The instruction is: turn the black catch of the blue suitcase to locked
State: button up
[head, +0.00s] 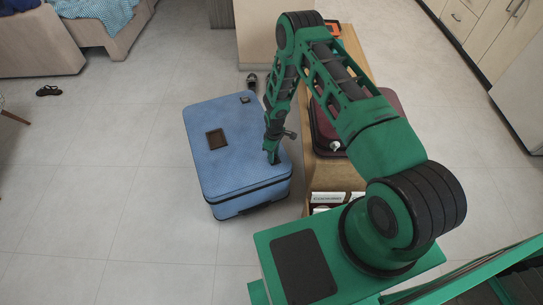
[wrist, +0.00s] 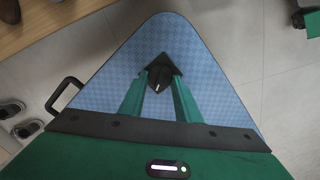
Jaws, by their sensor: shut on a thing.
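The blue suitcase (head: 228,113) lies flat on the tiled floor in the head view. Its blue checked top also fills the middle of the wrist view (wrist: 205,75). The black catch (wrist: 160,70) sits near the suitcase's corner, with a dark knob on a black base and a short pale mark on the knob. My gripper (wrist: 158,97) is shut on the catch, with a green finger on each side of the knob. In the head view my gripper (head: 273,158) reaches down to the suitcase's right edge and hides the catch there. I cannot read the catch's lock position.
A wooden bench (head: 320,177) stands close to the suitcase's right, with a dark red suitcase (head: 390,98) on it. A black handle (wrist: 64,95) sticks out from the blue suitcase's side. Shoes (wrist: 27,128) lie nearby. The floor to the left (head: 90,150) is largely clear.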

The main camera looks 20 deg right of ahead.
jog(key=m, duration=0.5)
jog(key=shift+w+d+r, duration=0.1)
jog(key=shift+w+d, duration=0.2)
jog(key=shift+d, duration=0.1)
jog(key=shift+s+m, duration=0.1)
jog(key=shift+m, duration=1.4)
jog(key=shift+s, duration=0.1)
jog(key=o, duration=1.1)
jog(key=shift+c, duration=0.2)
jog(key=shift+s+a, duration=0.1)
jog(key=shift+a, duration=0.05)
jog(key=shift+r, duration=0.1)
notch_tip(320, 180, up, 10)
jog(key=shift+r, duration=0.15)
